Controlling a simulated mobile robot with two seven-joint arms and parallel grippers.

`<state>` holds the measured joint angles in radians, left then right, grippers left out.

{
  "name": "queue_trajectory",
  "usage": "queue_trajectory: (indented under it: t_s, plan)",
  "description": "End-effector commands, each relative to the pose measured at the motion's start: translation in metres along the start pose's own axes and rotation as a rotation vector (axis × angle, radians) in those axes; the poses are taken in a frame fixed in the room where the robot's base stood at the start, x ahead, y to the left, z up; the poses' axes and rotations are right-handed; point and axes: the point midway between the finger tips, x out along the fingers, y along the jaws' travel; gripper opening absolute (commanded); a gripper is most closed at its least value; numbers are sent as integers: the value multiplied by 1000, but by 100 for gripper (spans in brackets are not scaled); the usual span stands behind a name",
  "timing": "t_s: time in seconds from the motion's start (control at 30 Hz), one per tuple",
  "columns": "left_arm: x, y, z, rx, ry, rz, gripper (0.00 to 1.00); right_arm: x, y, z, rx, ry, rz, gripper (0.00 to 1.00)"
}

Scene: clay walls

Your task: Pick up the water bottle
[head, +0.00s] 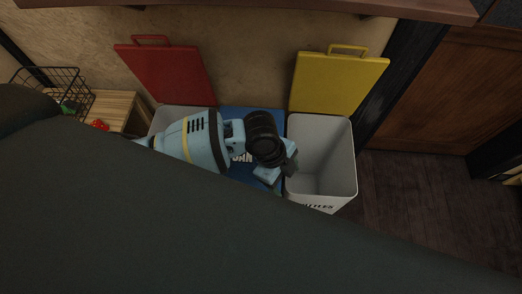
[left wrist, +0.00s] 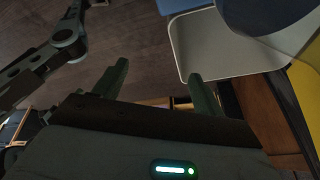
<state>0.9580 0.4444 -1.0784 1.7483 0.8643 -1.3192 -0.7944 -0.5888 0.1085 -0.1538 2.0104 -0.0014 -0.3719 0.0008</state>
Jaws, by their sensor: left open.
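I see no water bottle in either view. My left arm, light blue with a yellow band, crosses the head view from the left. Its gripper (head: 276,174) hangs over the bins, by the left rim of the pale grey bin (head: 350,165). In the left wrist view my left gripper (left wrist: 158,68) has its two fingers wide apart with nothing between them. A pale bin rim (left wrist: 183,60) shows beyond the right finger. My right gripper is not recognisable in either view.
A blue bin (head: 240,170) with white lettering stands left of the grey one, partly behind my arm. A red lid (head: 170,75) and a yellow lid (head: 338,82) stand behind. A wire basket (head: 58,82) is at left. Dark floor (head: 430,205) lies open at right.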

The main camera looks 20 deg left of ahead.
Motion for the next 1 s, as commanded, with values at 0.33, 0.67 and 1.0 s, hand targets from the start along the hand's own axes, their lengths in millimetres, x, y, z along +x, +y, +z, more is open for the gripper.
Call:
queue_trajectory:
  t_s: [0.33, 0.67, 1.0]
  plan:
    - [-127, -56, 50, 239, -297, 108, 70, -18, 1, -37, -6, 59, 6, 53]
    - [-141, -60, 59, 262, -335, 137, 70, -20, 0, -26, -7, 38, 5, 53]
    - [-117, -57, 67, 261, -334, 135, 70, -18, 1, -26, -10, 39, 4, 53]
